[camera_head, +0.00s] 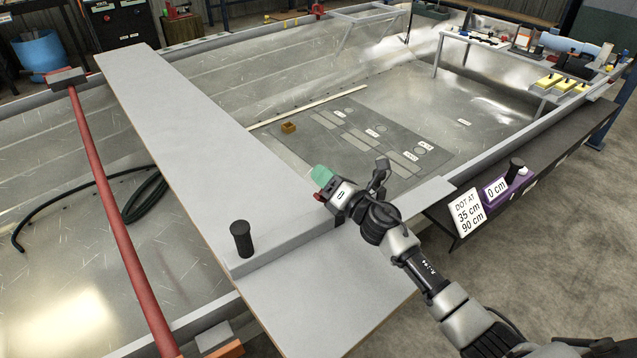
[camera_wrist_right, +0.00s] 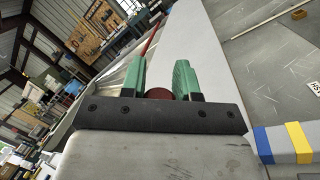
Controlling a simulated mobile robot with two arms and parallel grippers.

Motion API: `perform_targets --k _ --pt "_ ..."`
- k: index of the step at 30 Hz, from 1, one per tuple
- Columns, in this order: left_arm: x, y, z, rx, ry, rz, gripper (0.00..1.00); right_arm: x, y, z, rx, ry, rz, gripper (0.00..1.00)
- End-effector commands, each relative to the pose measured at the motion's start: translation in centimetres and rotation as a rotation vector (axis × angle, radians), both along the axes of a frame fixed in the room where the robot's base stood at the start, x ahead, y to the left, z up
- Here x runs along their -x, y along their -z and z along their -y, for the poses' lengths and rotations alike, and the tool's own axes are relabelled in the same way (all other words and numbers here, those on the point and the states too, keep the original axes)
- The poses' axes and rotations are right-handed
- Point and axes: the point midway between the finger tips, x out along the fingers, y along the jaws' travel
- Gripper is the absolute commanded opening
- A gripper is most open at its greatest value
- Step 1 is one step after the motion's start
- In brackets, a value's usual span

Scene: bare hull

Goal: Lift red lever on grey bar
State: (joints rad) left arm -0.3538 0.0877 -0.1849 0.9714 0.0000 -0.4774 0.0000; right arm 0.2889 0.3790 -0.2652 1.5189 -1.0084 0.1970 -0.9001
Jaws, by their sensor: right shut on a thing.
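My right gripper (camera_head: 322,176) has green fingertips and is above the grey bar (camera_head: 285,248) that runs across the wide grey plank. A small red part, probably the red lever (camera_head: 319,196), shows beside the gripper in the head view. In the right wrist view, a dark red rounded end (camera_wrist_right: 160,93) sits between the green fingers of my right gripper (camera_wrist_right: 160,80), which are shut on it. Most of the lever is hidden by the gripper. My left gripper is in neither view.
A long red pole (camera_head: 112,205) lies to the left. Blue and yellow bands (camera_wrist_right: 280,143) show in the wrist view. A small brown box (camera_head: 289,127) lies on the hull floor.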

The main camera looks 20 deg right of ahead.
Motion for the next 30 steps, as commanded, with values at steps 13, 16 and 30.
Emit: perform_targets --k 13,16,30 --pt "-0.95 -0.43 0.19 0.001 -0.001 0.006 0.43 -0.32 -0.15 1.17 -0.134 0.001 -0.037 0.00" --pt "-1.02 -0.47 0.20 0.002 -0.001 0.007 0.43 -0.34 -0.15 1.22 -0.139 0.001 -0.038 0.00" --pt "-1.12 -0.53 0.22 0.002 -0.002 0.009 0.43 -0.33 -0.14 1.22 -0.138 0.001 -0.038 0.53"
